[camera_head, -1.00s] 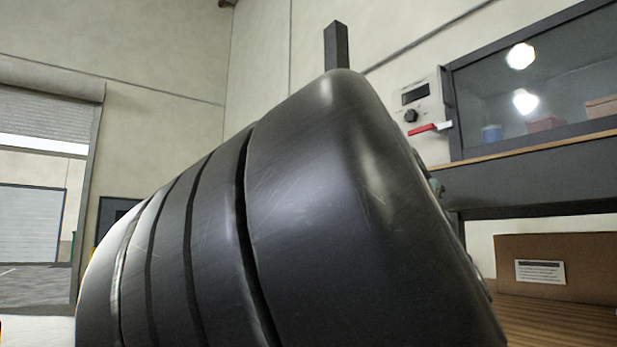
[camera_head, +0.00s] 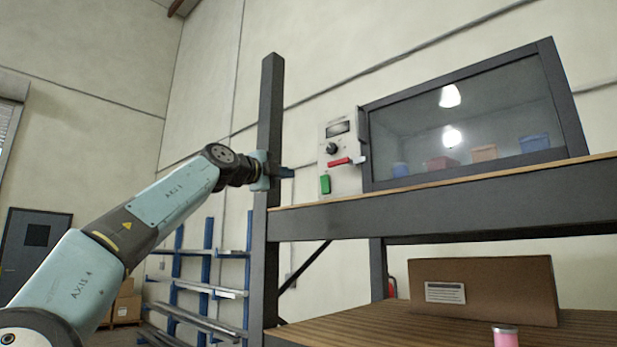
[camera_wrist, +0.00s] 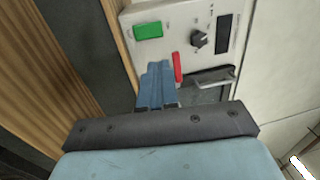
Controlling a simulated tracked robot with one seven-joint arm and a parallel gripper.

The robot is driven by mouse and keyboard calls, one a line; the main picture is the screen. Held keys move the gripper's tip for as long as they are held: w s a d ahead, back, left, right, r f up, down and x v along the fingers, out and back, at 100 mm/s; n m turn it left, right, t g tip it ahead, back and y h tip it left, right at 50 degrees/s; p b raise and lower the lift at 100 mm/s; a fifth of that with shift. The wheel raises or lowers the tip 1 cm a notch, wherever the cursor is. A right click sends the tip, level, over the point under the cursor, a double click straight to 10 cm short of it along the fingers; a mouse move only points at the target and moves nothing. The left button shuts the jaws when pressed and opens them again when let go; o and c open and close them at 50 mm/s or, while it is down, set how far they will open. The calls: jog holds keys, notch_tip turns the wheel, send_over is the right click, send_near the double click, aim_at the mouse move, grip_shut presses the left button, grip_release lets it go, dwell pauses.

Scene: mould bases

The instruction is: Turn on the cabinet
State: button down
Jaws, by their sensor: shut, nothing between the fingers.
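The cabinet (camera_head: 400,135) is a dark-framed box with a glass front on the upper shelf. A pale control panel (camera_head: 352,180) is at its left side. The panel has a display (camera_head: 339,129), a black knob (camera_head: 332,148), a red lever (camera_head: 340,161) and a green button (camera_head: 325,184). My gripper (camera_head: 290,173) is left of the panel, shut and empty. In the wrist view its blue fingers (camera_wrist: 158,66) appear just beside the red lever (camera_wrist: 178,68), below the green button (camera_wrist: 148,31) and the knob (camera_wrist: 199,39). I cannot tell whether they touch the panel.
A dark upright post (camera_head: 270,110) stands beside my gripper. The wood-topped upper shelf (camera_head: 430,188) runs to the right. A cardboard box (camera_head: 510,285) and a pink can (camera_head: 506,337) are on the lower shelf. A blue rack with metal bars (camera_head: 205,288) stands behind on the left.

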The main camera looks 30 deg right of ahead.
aim_at(324, 176)
jog(key=shift+a, duration=0.1)
jog(key=shift+w, duration=0.1)
jog(key=x, duration=1.4)
jog(key=shift+w, duration=0.1)
